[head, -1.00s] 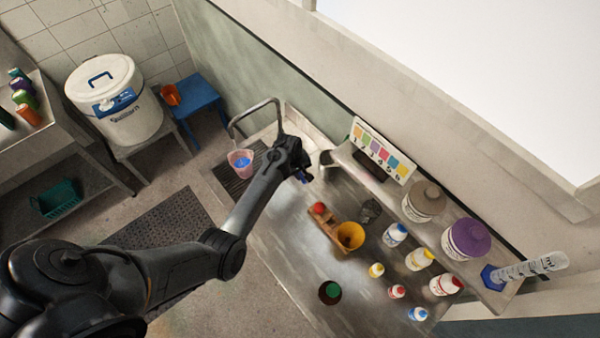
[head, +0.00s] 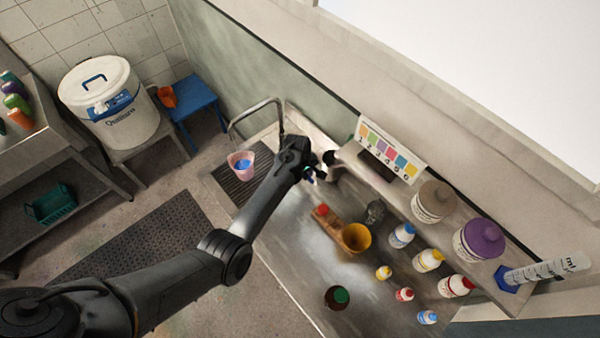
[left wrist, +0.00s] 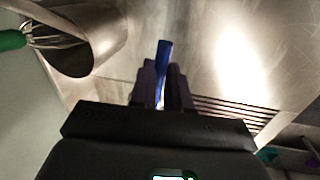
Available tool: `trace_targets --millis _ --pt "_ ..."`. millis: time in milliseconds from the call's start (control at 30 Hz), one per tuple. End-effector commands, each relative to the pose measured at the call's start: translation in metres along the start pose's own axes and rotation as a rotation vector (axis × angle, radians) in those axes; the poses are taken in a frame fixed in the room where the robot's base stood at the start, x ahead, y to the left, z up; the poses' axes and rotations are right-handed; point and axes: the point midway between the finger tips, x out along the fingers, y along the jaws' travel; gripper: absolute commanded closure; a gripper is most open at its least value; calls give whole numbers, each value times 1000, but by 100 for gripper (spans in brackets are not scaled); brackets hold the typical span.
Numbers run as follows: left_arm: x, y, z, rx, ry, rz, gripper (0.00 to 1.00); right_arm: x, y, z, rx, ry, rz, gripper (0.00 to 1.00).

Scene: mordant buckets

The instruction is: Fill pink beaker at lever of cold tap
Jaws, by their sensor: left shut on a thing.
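The pink beaker (head: 241,156) stands upright on a dark slotted grate at the sink's left end, under the curved tap spout (head: 262,104). Something blue shows inside it; I cannot tell whether it is liquid. My left gripper (head: 310,174) is to the right of the beaker, beside the tap's base. In the left wrist view, its fingers (left wrist: 163,85) are shut on a slim blue lever (left wrist: 165,50), which sticks up between them. In the head view the arm hides most of the lever. My right gripper is not in view.
A yellow-brown cup (head: 356,237), several small bottles and a green-topped jar (head: 337,297) stand on the steel counter. A colour chart (head: 388,150) and large tubs are on the shelf behind. A green-handled whisk (left wrist: 50,37) shows in the left wrist view.

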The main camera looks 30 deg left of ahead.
Motion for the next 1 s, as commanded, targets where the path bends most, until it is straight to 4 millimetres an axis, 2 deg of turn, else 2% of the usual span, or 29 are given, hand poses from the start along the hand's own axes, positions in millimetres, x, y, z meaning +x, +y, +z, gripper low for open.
trace_targets --millis 67,100,233,667,767,1000 --pt "0 0 0 1 1 0 100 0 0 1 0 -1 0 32" --pt "0 0 0 1 0 0 78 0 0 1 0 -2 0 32" --pt "0 0 0 1 1 0 58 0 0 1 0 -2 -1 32" --pt "-7 0 -1 0 2 1 58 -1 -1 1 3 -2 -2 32" --pt "-17 0 -1 0 3 2 58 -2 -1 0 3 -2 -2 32" --pt "-55 0 -1 1 3 3 58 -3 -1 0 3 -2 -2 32"
